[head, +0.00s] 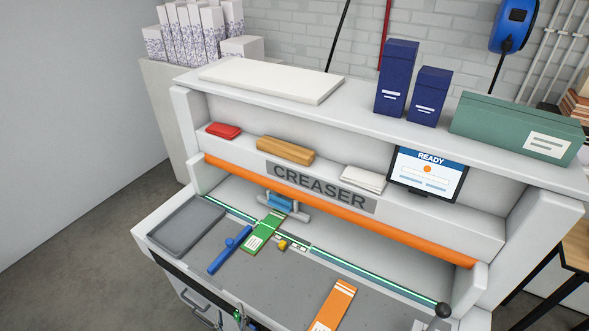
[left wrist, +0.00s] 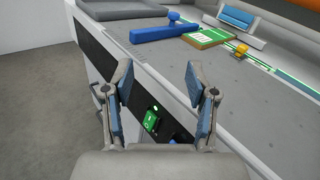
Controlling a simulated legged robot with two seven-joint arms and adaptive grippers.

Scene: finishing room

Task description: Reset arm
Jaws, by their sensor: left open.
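My left gripper (left wrist: 158,68) is open and empty in the left wrist view, its two blue-padded fingers spread apart. It hangs in front of the creaser's front edge, apart from the things on the bed. A small green switch box (left wrist: 151,120) on the dark front panel shows between the fingers. In the head view, little of the gripper can be made out at the bottom edge. My right gripper is not in view. The creaser (head: 320,188) stands ahead with its grey bed (head: 290,275).
On the bed lie a grey tray (head: 187,225), a blue tool (head: 229,250), a green card (head: 263,232), a small yellow piece (head: 282,245) and an orange card (head: 334,306). A black-knobbed lever (head: 443,310) is at right. The screen (head: 428,172) reads READY. Floor at left is clear.

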